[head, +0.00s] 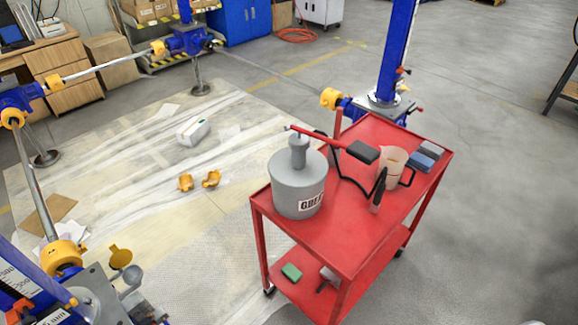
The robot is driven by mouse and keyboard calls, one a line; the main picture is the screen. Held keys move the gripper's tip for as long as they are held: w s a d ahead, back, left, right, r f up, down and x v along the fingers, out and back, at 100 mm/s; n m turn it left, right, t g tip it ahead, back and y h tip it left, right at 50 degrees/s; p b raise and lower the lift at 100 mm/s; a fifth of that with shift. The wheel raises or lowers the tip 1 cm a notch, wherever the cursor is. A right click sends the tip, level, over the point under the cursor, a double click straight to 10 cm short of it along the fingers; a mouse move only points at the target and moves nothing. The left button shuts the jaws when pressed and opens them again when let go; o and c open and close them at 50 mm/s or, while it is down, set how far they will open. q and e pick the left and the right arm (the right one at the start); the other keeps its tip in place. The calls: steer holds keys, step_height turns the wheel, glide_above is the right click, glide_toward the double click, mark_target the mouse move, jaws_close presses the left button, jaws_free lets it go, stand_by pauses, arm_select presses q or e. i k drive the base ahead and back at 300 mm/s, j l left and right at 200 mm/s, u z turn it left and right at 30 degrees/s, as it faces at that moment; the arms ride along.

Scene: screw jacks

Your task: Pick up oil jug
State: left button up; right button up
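The oil jug (393,166) is a pale, translucent pitcher with a dark handle on its right side. It stands upright on the top shelf of the red cart (343,243), toward the far right part. The black hose and dark nozzle (377,190) of the grease pump are close to its left front side; I cannot tell whether they touch it. Neither of my grippers shows in the head view.
A grey grease bucket (297,188) with a red pump lever (330,141) stands left of the jug. Blue and grey boxes (425,156) lie right of it. A blue screw jack (385,85) stands behind the cart. The floor right of the cart is clear.

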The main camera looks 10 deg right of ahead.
mark_target(395, 158)
steer(key=u, duration=1.1)
steer(key=z, duration=2.3)
